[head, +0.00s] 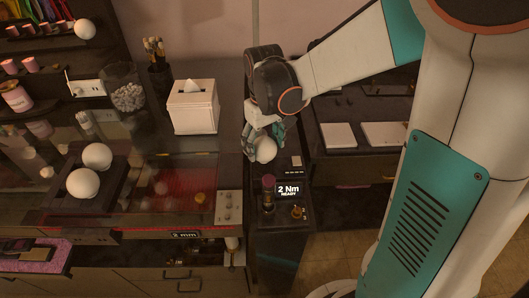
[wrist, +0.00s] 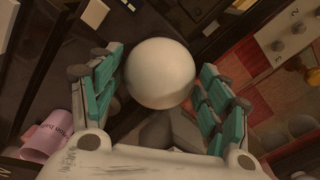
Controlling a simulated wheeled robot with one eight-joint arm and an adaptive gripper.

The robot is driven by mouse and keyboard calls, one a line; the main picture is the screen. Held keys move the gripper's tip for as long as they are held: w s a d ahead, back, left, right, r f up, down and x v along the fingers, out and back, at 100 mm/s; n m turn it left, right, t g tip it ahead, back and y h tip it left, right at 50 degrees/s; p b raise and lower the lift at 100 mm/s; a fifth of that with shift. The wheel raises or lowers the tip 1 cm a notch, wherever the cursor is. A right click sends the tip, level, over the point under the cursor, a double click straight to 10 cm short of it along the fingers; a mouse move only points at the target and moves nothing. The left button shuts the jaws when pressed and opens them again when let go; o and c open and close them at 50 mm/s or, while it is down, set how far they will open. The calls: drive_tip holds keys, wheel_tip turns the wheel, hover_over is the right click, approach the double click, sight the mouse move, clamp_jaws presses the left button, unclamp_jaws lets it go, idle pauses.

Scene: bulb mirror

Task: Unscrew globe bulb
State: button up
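A white globe bulb (head: 266,149) is at the dark narrow stand right of the counter. It fills the middle of the wrist view (wrist: 161,74). My gripper (head: 267,133) comes down over it from above. In the wrist view, its teal-padded fingers (wrist: 160,85) stand on either side of the globe, with a thin dark gap at the left and a very narrow one at the right. The gripper looks open around the globe; firm contact does not show. The bulb's base and any socket are hidden.
A display (head: 289,190) reads "2 Nm READY" at the stand's front. Two more white globes, one behind (head: 97,155) and one in front (head: 83,183), sit on a dark tray at left. A tissue box (head: 193,107) and a jar (head: 125,90) stand on the counter behind.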

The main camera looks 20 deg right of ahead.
sight(264, 139)
drive_tip(key=shift+r+p, duration=1.15)
drive_tip(key=shift+r, duration=0.45)
drive_tip(key=shift+o, duration=0.4)
drive_tip(key=shift+f, duration=0.1)
drive_tip(key=o, duration=0.5)
drive_tip(key=shift+r+p, duration=1.1)
drive_tip(key=shift+r, duration=0.45)
